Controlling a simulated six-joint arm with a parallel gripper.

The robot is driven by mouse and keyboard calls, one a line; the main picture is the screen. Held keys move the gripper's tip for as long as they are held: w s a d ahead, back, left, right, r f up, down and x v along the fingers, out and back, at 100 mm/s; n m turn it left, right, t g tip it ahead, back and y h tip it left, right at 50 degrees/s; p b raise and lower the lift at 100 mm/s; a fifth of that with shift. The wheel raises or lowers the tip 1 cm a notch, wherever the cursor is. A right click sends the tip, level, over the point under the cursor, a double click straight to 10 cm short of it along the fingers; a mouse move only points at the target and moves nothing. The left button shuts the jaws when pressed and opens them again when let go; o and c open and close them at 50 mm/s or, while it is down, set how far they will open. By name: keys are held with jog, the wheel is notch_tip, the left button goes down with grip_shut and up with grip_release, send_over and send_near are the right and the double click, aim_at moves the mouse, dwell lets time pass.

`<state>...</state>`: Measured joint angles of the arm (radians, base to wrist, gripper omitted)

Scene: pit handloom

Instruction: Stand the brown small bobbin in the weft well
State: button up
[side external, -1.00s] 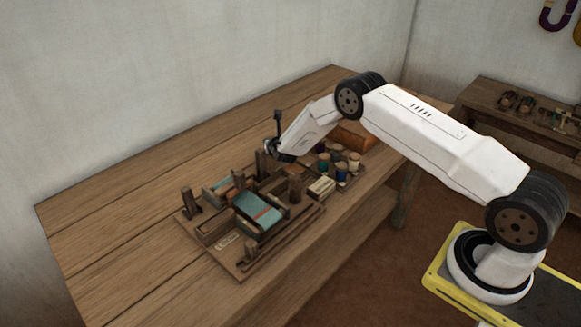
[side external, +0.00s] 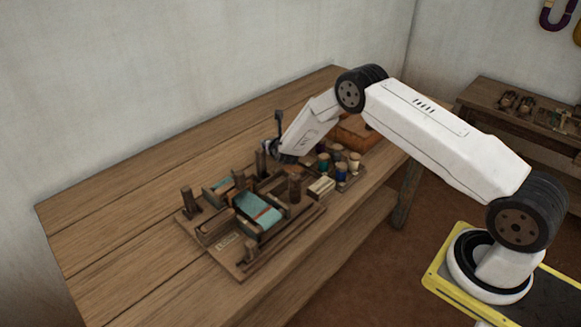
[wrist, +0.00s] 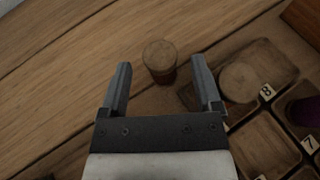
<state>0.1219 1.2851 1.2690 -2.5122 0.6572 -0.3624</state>
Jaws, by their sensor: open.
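My gripper (wrist: 161,66) is open, pointing down. A short round brown bobbin (wrist: 160,58) stands upright between the fingertips in the wrist view, with gaps on both sides; it seems to be the brown small bobbin. In the side view my gripper (side external: 279,154) is low over the far edge of the loom and hides this bobbin. I cannot tell which hollow is the weft well.
A wooden tray with numbered wells (wrist: 262,142) lies to the right in the wrist view; a tan round-topped piece (wrist: 238,82) sits in one well. The side view shows several coloured bobbins (side external: 340,172), the loom (side external: 258,208) and a brown box (side external: 355,133). The left tabletop is clear.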

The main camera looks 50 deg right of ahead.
jog(key=shift+v, duration=5.15)
jog(key=shift+s, duration=0.1)
jog(key=s+d+r+m+g+h, duration=0.1)
jog(key=s+r+m+g, duration=0.25)
jog(key=s+m, duration=0.35)
jog(key=s+d+r+m+g, duration=0.1)
jog(key=s+r+m+g, duration=0.1)
jog(key=s+m+g, duration=0.45)
jog(key=s+a+r+m+y, duration=0.2)
jog(key=s+a+m+y, duration=0.1)
jog(key=s+a+m, duration=0.3)
jog(key=s+a+r+m+t+y, duration=0.1)
jog(key=s+a+r+m+y, duration=0.2)
jog(key=s+m, duration=0.7)
jog(key=shift+s+a+r+y, duration=0.2)
jog(key=shift+a+y, duration=0.6)
jog(key=shift+a, duration=0.6)
